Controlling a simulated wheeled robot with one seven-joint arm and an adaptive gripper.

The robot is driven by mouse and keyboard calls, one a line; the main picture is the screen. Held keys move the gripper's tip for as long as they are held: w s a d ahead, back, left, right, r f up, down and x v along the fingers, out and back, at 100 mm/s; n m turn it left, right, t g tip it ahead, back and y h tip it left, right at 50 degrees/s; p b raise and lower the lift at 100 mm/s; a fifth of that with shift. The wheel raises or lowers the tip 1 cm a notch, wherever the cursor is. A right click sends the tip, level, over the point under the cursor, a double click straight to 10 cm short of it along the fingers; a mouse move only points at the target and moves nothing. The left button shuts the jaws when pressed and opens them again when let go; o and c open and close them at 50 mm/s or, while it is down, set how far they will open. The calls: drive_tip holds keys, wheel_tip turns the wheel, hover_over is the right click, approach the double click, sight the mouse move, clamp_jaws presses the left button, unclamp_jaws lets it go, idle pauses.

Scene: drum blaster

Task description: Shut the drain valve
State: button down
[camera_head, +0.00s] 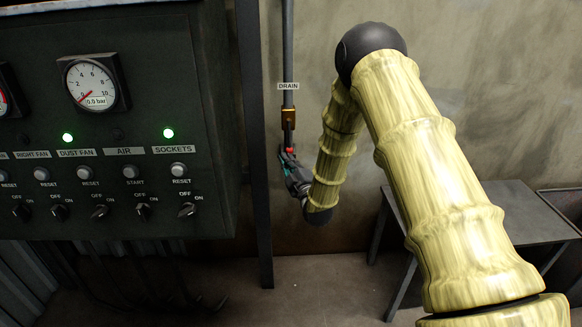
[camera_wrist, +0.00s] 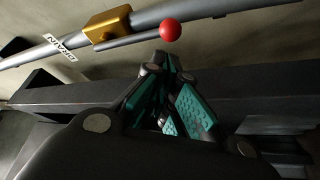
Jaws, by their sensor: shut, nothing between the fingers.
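The drain valve has a brass body (camera_head: 288,116) on a vertical grey pipe, just below a white DRAIN label (camera_head: 288,86). The brass body also shows in the wrist view (camera_wrist: 106,24). A grey lever (camera_wrist: 130,38) runs from it, roughly along the pipe, and ends in a red ball knob (camera_wrist: 170,30). The knob also shows small in the head view (camera_head: 288,150), at the lower end of the lever. My gripper (camera_head: 287,156) is at the knob; in the wrist view its fingertips (camera_wrist: 167,62) are shut and empty just below the knob. Whether they touch it is unclear.
A dark control panel (camera_head: 110,130) with a gauge, switches and two green lamps stands left of the pipe. A dark upright post (camera_head: 256,150) stands close between panel and pipe. A grey table (camera_head: 500,225) stands at right, behind my arm.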

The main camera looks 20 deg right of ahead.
sight(289, 137)
drive_tip(key=shift+x, duration=2.3)
